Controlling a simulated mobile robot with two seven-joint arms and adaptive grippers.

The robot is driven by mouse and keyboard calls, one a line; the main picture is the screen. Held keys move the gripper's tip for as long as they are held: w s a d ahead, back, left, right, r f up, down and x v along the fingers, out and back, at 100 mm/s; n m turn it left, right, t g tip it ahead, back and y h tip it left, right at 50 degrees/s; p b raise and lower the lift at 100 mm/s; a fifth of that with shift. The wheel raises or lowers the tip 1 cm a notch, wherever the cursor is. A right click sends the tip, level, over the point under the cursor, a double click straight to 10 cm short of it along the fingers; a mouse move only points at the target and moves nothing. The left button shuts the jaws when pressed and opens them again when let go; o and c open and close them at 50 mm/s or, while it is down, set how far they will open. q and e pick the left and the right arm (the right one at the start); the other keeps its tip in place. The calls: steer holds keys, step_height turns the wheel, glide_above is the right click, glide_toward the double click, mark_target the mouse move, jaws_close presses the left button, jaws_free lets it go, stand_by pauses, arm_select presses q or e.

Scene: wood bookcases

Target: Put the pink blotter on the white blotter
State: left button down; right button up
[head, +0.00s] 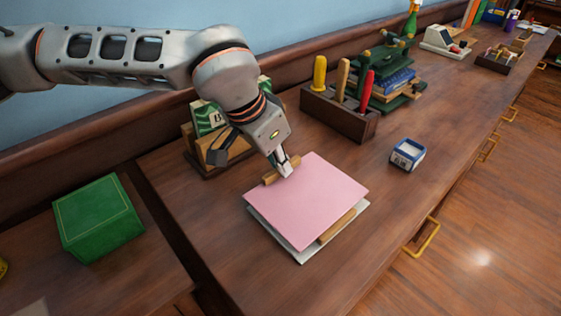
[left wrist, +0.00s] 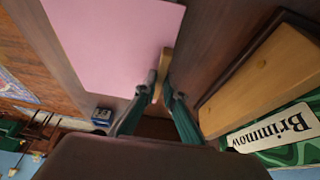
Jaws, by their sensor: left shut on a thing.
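The pink blotter (head: 308,203), a flat pink sheet with wooden side bars, lies over the white blotter (head: 307,256). The white blotter shows only as a pale strip along the near edges; the rest is hidden under the pink one. The two nearly line up, and I cannot tell whether they touch. My left gripper (head: 286,170) is shut on the wooden bar at the pink blotter's far left edge. In the left wrist view the fingers (left wrist: 158,92) pinch this bar, with the pink sheet (left wrist: 115,40) beyond. My right gripper is not in view.
A wooden holder with green cards (head: 212,118) stands close behind my left gripper. A tool rack (head: 338,112) with colored handles is behind the blotters. A small blue-rimmed box (head: 407,154) sits to the right. A green box (head: 97,216) is at left. The desk's near part is clear.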

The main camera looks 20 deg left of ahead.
arm_select(q)
steer(key=shift+r, duration=0.2)
steer(key=shift+f, duration=0.15)
steer(key=c, duration=2.4)
jaws_free()
steer(key=shift+f, duration=0.1)
steer(key=shift+o, duration=1.3)
